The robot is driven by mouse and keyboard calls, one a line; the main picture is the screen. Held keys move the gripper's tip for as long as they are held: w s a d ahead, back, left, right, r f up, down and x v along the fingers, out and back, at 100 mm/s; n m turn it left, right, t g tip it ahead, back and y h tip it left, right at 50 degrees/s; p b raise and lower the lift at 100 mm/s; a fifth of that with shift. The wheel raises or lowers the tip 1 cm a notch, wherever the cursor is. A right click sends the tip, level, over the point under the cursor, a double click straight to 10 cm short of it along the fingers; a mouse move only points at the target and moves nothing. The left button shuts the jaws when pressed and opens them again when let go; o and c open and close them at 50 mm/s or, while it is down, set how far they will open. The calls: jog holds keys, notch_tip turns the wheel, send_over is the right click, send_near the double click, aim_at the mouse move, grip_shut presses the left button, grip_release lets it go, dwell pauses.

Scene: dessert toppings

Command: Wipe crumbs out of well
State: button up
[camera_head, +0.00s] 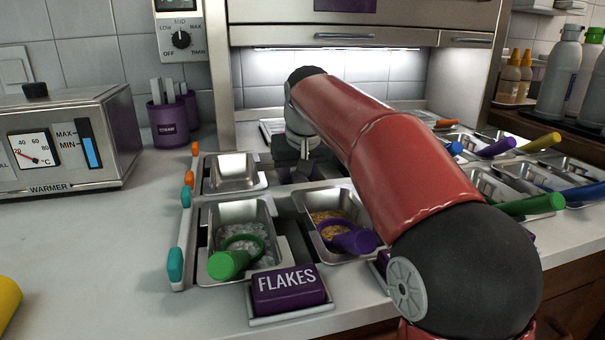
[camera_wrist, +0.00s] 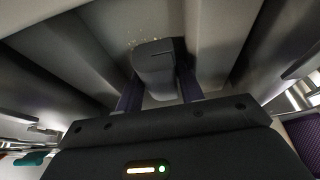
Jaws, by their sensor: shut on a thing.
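My gripper (camera_wrist: 158,88) is shut on a grey, rounded block (camera_wrist: 155,62), which shows between its two dark purple fingers in the wrist view. The block is close to or against a grey metal surface of a well (camera_wrist: 85,50); I cannot tell if they touch. Tiny pale specks, seemingly crumbs (camera_wrist: 141,37), lie around the block's far end. In the head view my gripper (camera_head: 296,172) reaches down at the back of the topping station, right of an empty metal well (camera_head: 233,168). My red arm hides much of the area there.
A front well (camera_head: 212,213) holds pale flakes and a green-handled scoop (camera_head: 232,262). Another has golden topping and a purple scoop (camera_head: 352,240). A FLAKES sign (camera_head: 288,290) stands in front. The warmer (camera_head: 65,140) is at left; more wells with coloured handles are at right.

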jog(key=shift+s+f+b, duration=0.1)
jog(key=shift+s+b, duration=0.1)
jog(key=shift+b, duration=0.1)
jog(key=shift+s+d+f+b, duration=0.1)
jog(key=shift+s+d+b, duration=0.1)
jog(key=shift+s+b, duration=0.55)
jog(key=shift+s+d+b, duration=0.15)
jog(key=shift+s+b, duration=0.05)
jog(key=shift+s, duration=0.95)
jog(key=shift+w+a+p, duration=0.1)
jog(key=shift+w+p, duration=0.55)
jog(key=shift+p, duration=0.1)
jog(key=shift+w+a+p, duration=0.15)
jog(key=shift+w+p, duration=0.45)
jog(key=shift+w, duration=0.15)
jog(key=shift+w+a+p, duration=0.15)
jog(key=shift+w+p, duration=0.4)
jog(key=shift+w, duration=0.15)
jog(key=shift+s+d+b, duration=0.35)
jog(key=shift+s+b, duration=0.05)
jog(key=shift+s, duration=0.05)
jog(key=shift+s+d+r+b, duration=0.15)
jog(key=shift+s+d+b, duration=0.15)
jog(key=shift+s+d, duration=0.3)
jog(key=shift+s+d+r+b, duration=0.1)
jog(key=shift+s+d+b, duration=0.25)
jog(key=shift+s, duration=0.45)
